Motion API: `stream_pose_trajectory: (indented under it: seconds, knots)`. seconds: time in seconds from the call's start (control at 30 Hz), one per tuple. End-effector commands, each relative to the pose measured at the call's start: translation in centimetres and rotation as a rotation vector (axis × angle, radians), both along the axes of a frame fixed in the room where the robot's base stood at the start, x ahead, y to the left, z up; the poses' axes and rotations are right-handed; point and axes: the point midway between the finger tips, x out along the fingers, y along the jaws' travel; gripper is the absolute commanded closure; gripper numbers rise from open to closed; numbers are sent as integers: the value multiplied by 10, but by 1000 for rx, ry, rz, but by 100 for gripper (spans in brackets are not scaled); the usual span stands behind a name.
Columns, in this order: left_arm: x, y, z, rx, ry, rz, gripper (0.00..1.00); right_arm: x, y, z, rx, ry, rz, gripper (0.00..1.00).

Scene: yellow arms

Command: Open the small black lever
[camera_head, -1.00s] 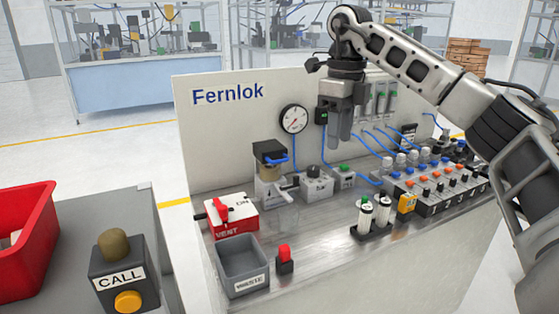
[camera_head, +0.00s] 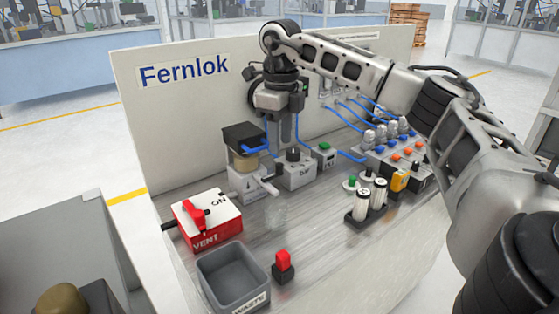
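A grey box (camera_head: 298,174) stands on the bench near the back panel. A small black handle (camera_head: 293,154) sits on its top; it is too small to tell how it is turned. My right gripper (camera_head: 283,140) points down just above and behind this box, with its fingers close to the black handle in the picture. I cannot tell whether they touch it or how far apart they are. My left gripper is not in view.
Left of the box is a filter unit (camera_head: 243,142) with a blue handle. A red and white VENT box (camera_head: 207,222), a grey waste bin (camera_head: 232,275) and a red button (camera_head: 283,262) stand nearer. White cylinders (camera_head: 362,205) stand right. Blue hoses run behind.

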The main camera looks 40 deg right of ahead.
Motion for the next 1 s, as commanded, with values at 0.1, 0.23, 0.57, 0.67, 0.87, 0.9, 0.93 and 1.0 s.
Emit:
stream_pose_trajectory:
  seconds: [0.1,0.23,0.57,0.67,0.87,0.9,0.93,1.0]
  knots:
    - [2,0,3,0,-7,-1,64,-1,0,-24,0,4,0,62]
    - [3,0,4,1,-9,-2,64,-1,0,-44,0,2,0,62]
    - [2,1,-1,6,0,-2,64,0,1,-60,0,-1,0,62]
    - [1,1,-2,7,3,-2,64,0,1,-60,0,-1,0,62]
    - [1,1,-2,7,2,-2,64,0,1,-60,0,-1,1,98]
    - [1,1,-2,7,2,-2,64,0,1,-60,0,-1,1,100]
    - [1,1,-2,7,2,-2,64,0,1,-60,0,-1,1,100]
    - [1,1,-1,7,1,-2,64,0,1,-60,0,-1,0,100]
